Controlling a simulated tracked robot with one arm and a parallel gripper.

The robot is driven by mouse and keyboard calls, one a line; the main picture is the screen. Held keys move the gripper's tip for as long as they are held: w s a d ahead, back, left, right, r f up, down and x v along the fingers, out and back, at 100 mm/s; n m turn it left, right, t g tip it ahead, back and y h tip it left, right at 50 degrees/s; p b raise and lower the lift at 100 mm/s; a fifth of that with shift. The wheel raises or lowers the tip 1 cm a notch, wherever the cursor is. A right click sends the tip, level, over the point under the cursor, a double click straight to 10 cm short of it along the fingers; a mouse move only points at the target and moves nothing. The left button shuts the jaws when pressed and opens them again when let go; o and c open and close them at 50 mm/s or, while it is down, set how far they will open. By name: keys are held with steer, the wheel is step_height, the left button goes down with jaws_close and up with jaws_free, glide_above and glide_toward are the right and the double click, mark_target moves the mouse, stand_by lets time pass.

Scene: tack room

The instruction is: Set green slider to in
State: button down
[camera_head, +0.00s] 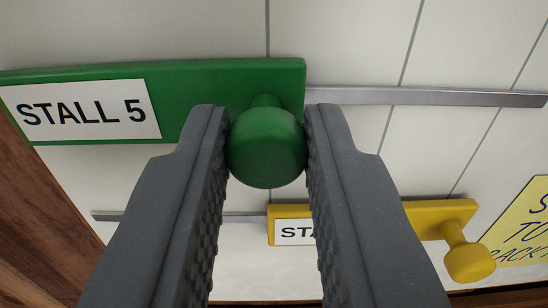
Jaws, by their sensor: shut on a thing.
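The green slider (200,78) is a flat green bar with a white label reading "STALL 5", on a white panelled wall at the upper left. Its round green knob (266,147) sticks out near the bar's right end. My gripper (267,140) is shut on the knob, one dark grey finger on each side. The metal rail (430,97) shows bare to the right of the green bar. The bar's left end runs out of the picture.
A yellow slider (440,212) with a yellow knob (470,262) sits lower right on its own rail (240,214), its label partly hidden by my finger. A yellow sign (522,225) is at the right edge. Brown wood (35,215) lies at the left.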

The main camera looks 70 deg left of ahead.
steer(key=shift+s+a, duration=0.1)
steer(key=shift+s, duration=0.1)
steer(key=c, duration=1.3)
jaws_free()
steer(key=p+v, duration=0.1)
steer(key=v, duration=1.2)
steer(key=shift+s+d, duration=0.1)
steer(key=shift+d, duration=0.3)
